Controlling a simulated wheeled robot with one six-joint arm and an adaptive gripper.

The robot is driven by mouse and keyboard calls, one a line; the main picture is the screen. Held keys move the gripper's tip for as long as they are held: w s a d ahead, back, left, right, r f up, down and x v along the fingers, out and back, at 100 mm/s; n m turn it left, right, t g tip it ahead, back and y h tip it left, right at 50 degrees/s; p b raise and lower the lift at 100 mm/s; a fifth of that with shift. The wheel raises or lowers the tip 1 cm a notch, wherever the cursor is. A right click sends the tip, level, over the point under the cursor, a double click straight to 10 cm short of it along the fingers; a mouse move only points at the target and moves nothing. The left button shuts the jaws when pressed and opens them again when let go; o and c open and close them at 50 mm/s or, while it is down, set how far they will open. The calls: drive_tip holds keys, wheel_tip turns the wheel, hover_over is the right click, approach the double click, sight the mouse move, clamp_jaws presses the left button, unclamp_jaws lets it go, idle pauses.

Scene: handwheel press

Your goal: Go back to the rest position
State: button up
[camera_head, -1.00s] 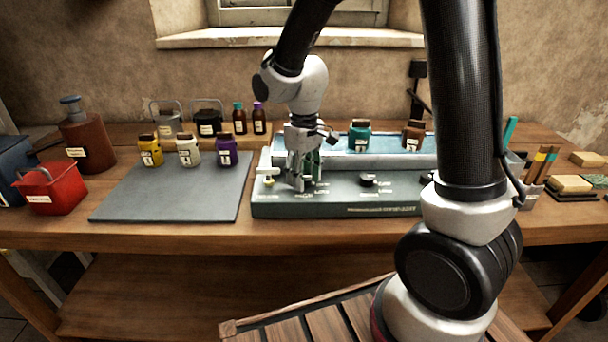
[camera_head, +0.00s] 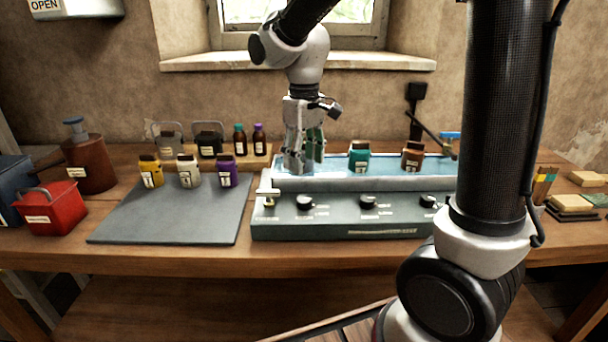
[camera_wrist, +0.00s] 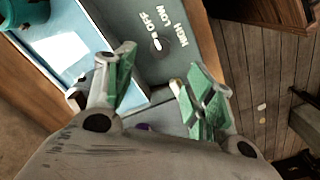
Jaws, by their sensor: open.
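My gripper (camera_head: 305,168) is open and empty, in front of the wall and above the left end of the blue-topped tray (camera_head: 335,172) of the grey-green machine. In the wrist view my gripper (camera_wrist: 165,85) has its green-padded fingers spread apart with nothing held between them. Below it is the machine's front panel (camera_head: 340,222), with several black knobs and a light lever (camera_head: 269,198) at the left. In the wrist view, the panel (camera_wrist: 165,35) shows the words OFF, HIGH and LOW.
A teal jar (camera_head: 359,158) and a brown jar (camera_head: 412,156) stand right of my gripper. Yellow (camera_head: 151,172), white (camera_head: 188,172) and purple (camera_head: 227,172) jars stand along the back of the grey mat (camera_head: 175,215), whose front is clear. A red bin (camera_head: 50,210) is at left.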

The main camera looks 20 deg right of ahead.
drive_tip(key=shift+r, duration=0.45)
drive_tip(key=s+d+r+m+t, duration=0.2)
drive_tip(key=s+d, duration=0.5)
drive_tip(key=s, duration=0.2)
drive_tip(key=s+d+r+m+t, duration=0.2)
drive_tip(key=s+d+r+m, duration=0.1)
drive_tip(key=s+d, duration=0.5)
drive_tip(key=shift+s+r+m, duration=0.3)
drive_tip(key=shift+s+r, duration=0.05)
drive_tip(key=shift+s, duration=0.7)
idle(0.5)
